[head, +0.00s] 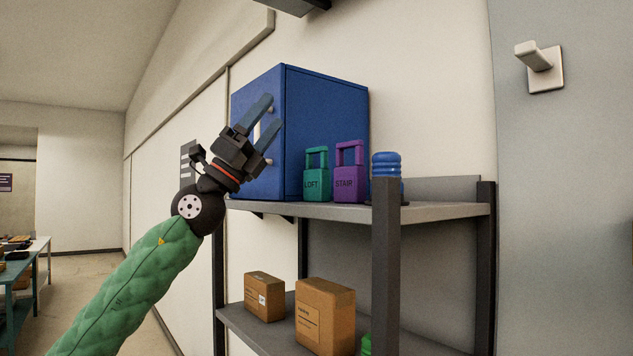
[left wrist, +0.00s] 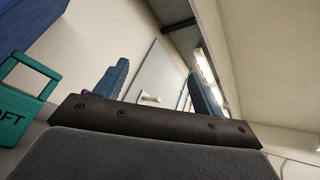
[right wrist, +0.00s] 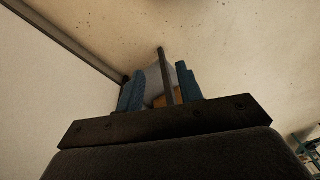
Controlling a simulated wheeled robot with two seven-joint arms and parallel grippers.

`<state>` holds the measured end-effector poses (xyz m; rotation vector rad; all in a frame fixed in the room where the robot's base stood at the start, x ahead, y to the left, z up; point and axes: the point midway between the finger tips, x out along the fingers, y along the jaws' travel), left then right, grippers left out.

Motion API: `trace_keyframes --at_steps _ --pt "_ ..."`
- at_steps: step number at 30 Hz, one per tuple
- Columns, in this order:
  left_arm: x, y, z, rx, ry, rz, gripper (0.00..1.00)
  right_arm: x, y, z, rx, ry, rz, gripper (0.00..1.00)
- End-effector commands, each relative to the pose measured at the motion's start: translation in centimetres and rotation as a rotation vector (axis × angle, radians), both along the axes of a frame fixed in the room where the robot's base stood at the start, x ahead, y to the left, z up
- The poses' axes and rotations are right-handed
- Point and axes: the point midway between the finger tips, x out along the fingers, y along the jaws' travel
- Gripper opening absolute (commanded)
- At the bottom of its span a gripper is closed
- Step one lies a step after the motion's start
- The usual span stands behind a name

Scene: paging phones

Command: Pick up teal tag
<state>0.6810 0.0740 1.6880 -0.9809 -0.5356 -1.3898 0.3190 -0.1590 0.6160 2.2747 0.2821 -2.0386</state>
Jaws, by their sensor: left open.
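The teal tag (head: 316,178), marked LOFT, stands upright on the upper shelf with a handle-like loop on top. It also shows at the left edge of the left wrist view (left wrist: 22,105). My left gripper (head: 266,122) is open and empty, in front of the blue cabinet, up and to the left of the teal tag and apart from it. In the left wrist view its two blue fingers (left wrist: 160,85) are spread with nothing between them. My right gripper (right wrist: 160,85) shows only in the right wrist view, with its fingers apart, pointing toward the shelf's lower part and floor.
A purple tag (head: 349,178) marked STAIR stands close at the teal tag's right. A blue cabinet (head: 325,110) rises just behind and left. A blue ribbed object (head: 386,164) stands near the dark post (head: 386,260). Cardboard boxes (head: 325,318) sit on the lower shelf.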

Motion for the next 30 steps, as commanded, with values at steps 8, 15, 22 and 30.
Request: trace_keyframes --at_steps 8,15,22,30 --pt "2.4 -3.8 -0.8 0.456 -0.103 0.198 0.69 0.2 0.1 -1.5 0.0 -0.007 -0.002 0.36" --pt "8.5 -3.7 -6.1 0.856 -0.041 0.398 0.69 0.3 0.1 -2.7 0.002 -0.016 -0.003 0.36" --pt "11.8 -2.0 -8.9 1.052 0.031 0.511 0.69 0.4 0.2 -3.2 0.003 -0.02 -0.003 0.36" --pt "13.2 -2.8 -9.2 1.082 0.047 0.529 0.69 0.4 0.1 -5.7 -0.002 -0.017 -0.004 0.36"
